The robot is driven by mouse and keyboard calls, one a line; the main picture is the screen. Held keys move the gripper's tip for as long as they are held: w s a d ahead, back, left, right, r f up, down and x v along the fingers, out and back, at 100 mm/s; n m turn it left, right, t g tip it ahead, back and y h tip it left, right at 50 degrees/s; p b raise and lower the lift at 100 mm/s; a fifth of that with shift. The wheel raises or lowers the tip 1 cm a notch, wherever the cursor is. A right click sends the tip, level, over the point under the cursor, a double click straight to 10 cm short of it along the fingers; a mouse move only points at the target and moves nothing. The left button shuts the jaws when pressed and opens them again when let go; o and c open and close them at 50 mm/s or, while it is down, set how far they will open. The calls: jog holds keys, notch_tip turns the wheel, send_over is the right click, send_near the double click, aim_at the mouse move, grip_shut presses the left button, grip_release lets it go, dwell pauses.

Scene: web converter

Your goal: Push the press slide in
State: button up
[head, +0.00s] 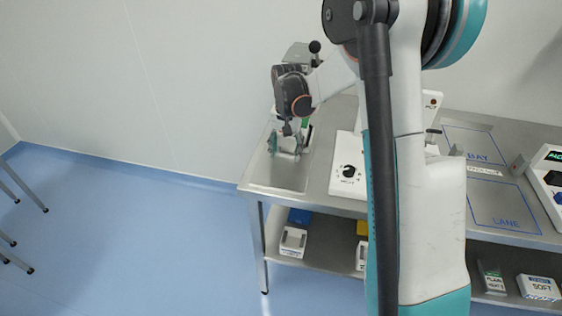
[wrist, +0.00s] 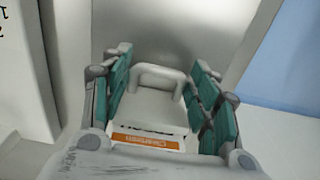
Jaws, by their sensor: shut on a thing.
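My gripper (head: 287,145) is low over the left end of the steel bench (head: 270,182). In the wrist view its teal-padded fingers (wrist: 160,74) are shut on a white block (wrist: 150,107) with a loop handle and an orange label. The label's print is upside down and hard to read. A white machine with a black knob (head: 347,180) stands to the right of the gripper. My arm hides much of it. I cannot make out the press slide for certain.
Outlined areas marked BAY (head: 478,143) and LANE (head: 505,208) are bare on the bench's right. A console with a green display (head: 550,180) stands at the right edge. Below, a lower shelf holds a white handled block (head: 293,241) and a SOFT box (head: 539,288).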

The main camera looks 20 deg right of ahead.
aim_at(289, 138)
jog(key=shift+w+d, duration=1.2)
jog(key=shift+w, duration=0.15)
jog(key=o, duration=1.2)
jog(key=shift+c, duration=0.2)
jog(key=shift+o, duration=0.4)
jog(key=shift+w+d, duration=0.1)
jog(key=shift+d, duration=0.1)
jog(key=shift+a, duration=0.25)
